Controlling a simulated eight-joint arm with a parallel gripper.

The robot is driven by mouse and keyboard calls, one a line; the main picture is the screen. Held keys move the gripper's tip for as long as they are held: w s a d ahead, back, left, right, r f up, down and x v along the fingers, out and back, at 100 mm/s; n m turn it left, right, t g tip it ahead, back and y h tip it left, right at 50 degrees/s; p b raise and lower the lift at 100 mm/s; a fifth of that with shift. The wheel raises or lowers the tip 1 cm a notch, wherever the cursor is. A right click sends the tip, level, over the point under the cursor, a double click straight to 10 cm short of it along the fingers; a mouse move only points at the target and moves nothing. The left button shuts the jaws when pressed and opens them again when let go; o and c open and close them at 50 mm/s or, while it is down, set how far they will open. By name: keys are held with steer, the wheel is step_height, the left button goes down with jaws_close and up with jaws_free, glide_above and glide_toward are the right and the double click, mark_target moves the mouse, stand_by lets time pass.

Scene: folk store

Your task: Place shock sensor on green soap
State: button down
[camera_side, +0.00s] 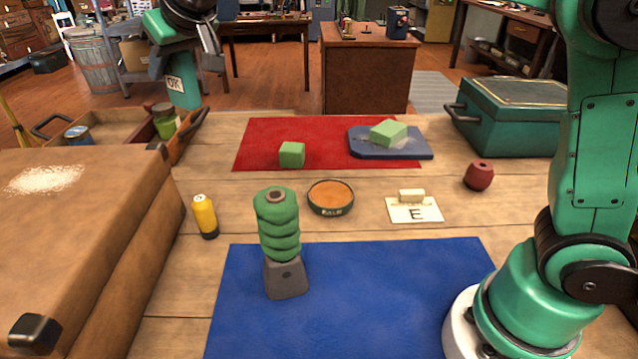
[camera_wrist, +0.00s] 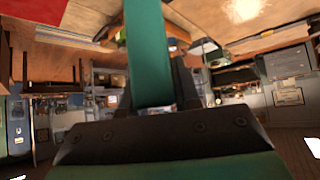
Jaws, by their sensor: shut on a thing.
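My gripper (camera_side: 188,55) is at the top left of the side view, shut on a green strip-like thing with a white "OK" label, likely the shock sensor (camera_side: 182,92). It hangs down above the left end of the table. In the wrist view the green thing (camera_wrist: 148,50) stands between my dark jaws (camera_wrist: 160,108). A green block, likely the green soap (camera_side: 388,132), lies on a whitish patch on a blue board (camera_side: 420,153), well right of my gripper. A smaller green cube (camera_side: 292,154) sits on the red mat (camera_side: 262,140).
A green ribbed object on a grey base (camera_side: 279,230) stands at the blue mat's (camera_side: 360,300) edge. A yellow bottle (camera_side: 204,215), orange-filled bowl (camera_side: 330,197), "E" card (camera_side: 413,211) and red pot (camera_side: 479,175) stand mid-table. A teal case (camera_side: 510,120) is at right, a tray (camera_side: 120,120) at left.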

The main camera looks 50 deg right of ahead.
steer(key=w+d+m+h, duration=0.25)
steer(key=w+d, duration=0.25)
steer(key=d, duration=0.5)
steer(key=m+h, duration=0.2)
steer(key=m, duration=0.2)
glide_above(289, 143)
step_height(289, 143, down, 19)
steer(key=shift+f, duration=0.1)
steer(key=shift+f, duration=0.15)
steer(key=c, duration=0.7)
jaws_free()
steer(key=shift+o, duration=0.2)
